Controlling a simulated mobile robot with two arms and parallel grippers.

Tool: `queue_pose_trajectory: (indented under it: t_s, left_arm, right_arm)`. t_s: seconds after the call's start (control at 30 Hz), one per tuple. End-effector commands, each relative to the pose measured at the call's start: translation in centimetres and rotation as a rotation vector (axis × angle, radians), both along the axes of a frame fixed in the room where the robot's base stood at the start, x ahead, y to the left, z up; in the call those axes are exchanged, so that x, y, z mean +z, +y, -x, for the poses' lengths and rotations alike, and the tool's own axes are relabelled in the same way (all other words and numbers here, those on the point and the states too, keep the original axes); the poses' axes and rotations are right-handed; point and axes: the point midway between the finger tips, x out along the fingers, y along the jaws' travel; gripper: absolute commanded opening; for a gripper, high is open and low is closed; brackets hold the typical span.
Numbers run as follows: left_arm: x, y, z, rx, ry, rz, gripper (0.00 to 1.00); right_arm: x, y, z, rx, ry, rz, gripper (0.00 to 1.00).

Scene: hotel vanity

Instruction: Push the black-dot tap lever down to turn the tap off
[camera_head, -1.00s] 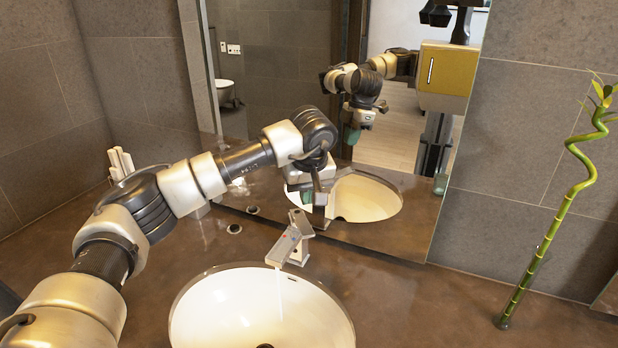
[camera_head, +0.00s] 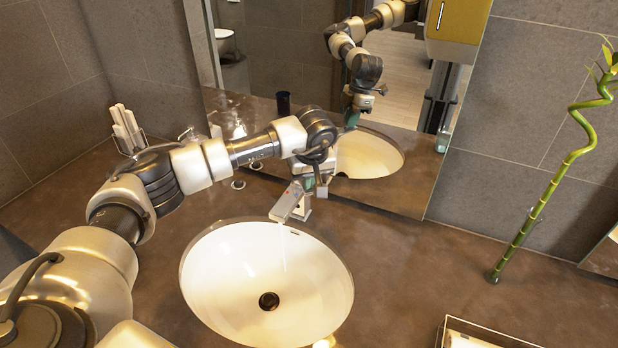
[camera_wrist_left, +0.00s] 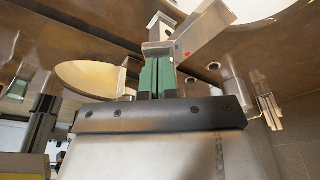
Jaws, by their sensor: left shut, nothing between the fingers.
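The grey metal tap (camera_head: 288,203) stands behind the sink, its spout pointing forward over the bowl. A thin stream of water (camera_head: 284,243) shows below the spout. In the left wrist view the tap's angular arm (camera_wrist_left: 203,33) carries a small red and a small blue mark; I cannot make out a black dot. My left gripper (camera_head: 312,190) is just behind and above the tap, partly overlapping it. In the left wrist view its green fingers (camera_wrist_left: 157,75) are shut, with no held object, close to the tap; contact cannot be told. My right gripper is not in view.
The white sink (camera_head: 225,285) sits in the brown counter (camera_head: 400,260). A mirror (camera_head: 425,170) stands close behind the tap and reflects my arm. A bamboo stalk (camera_head: 535,215) is at the right, a holder with white rolls (camera_head: 127,128) at the left.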

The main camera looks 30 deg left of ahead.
Motion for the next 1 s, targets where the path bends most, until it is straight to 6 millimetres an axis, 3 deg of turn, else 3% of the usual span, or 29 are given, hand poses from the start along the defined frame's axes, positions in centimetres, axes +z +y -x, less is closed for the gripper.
queue_pose_trajectory:
  t_s: [0.37,0.77,0.87,1.0]
  left_arm:
    - [-2.1,0.0,0.0,0.001,-0.058,-0.055,0.0]
    - [-1.8,0.0,0.1,0.001,-0.055,-0.054,0.0]
    - [-0.8,-0.2,0.1,0.001,-0.056,-0.054,0.0]
    - [2.0,-0.7,0.2,0.002,-0.059,-0.053,0.0]
  right_arm:
    - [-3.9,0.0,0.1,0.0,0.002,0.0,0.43]
    - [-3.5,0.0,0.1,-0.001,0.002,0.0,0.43]
    - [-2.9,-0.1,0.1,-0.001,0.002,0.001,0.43]
    - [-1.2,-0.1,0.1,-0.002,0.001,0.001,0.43]
